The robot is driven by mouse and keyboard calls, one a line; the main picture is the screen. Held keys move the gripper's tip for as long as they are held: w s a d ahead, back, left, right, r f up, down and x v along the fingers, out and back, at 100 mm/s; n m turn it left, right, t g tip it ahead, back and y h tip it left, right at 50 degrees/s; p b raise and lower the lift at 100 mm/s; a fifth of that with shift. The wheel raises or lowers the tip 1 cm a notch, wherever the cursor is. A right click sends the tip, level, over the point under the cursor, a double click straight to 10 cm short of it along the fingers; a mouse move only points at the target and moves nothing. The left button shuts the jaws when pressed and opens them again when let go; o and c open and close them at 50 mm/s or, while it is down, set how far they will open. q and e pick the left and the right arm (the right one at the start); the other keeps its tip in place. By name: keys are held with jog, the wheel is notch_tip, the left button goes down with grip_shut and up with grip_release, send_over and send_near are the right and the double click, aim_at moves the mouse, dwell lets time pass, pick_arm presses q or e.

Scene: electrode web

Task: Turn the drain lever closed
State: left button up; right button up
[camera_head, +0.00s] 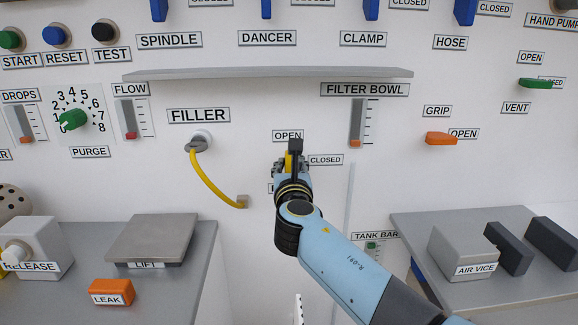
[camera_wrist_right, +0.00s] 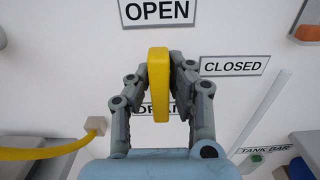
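The yellow drain lever (camera_wrist_right: 158,85) stands upright in the right wrist view, its upper end just under the OPEN sign (camera_wrist_right: 156,11). The CLOSED sign (camera_wrist_right: 233,66) is to its upper right. The DRAIN label (camera_wrist_right: 146,109) is partly hidden behind the lever and fingers. My right gripper (camera_wrist_right: 160,74) has a finger on each side of the lever, both against it. In the head view the lever (camera_head: 290,162) shows only as a small yellow part at my right gripper (camera_head: 292,158). My left gripper is not in view.
A yellow hose (camera_head: 212,183) hangs from the FILLER fitting to the left. A grey shelf (camera_head: 268,74) juts out above. The TANK BAR slider (camera_head: 372,246) is at the lower right. Grey benches (camera_head: 60,305) stand left and right, with an AIR VICE block (camera_head: 462,252) on the right one.

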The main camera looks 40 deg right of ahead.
grip_shut()
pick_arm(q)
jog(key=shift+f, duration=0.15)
pick_arm(e)
jog(key=shift+m, duration=0.3)
jog(key=m+b, duration=0.2)
jog(key=m, duration=0.1)
jog(key=shift+f, duration=0.15)
jog(key=m+b, duration=0.1)
jog(key=m, duration=0.2)
jog(key=m+b, duration=0.1)
jog(key=m, duration=0.2)
jog(key=shift+s+d+f, duration=0.1)
jog(key=shift+d, duration=0.05)
jog(key=m+b, duration=0.3)
jog(key=m, duration=0.1)
jog(key=shift+f, duration=0.1)
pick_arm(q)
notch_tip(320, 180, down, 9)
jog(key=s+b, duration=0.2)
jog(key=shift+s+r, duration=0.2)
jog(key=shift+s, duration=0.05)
pick_arm(e)
jog(key=shift+m, duration=2.1)
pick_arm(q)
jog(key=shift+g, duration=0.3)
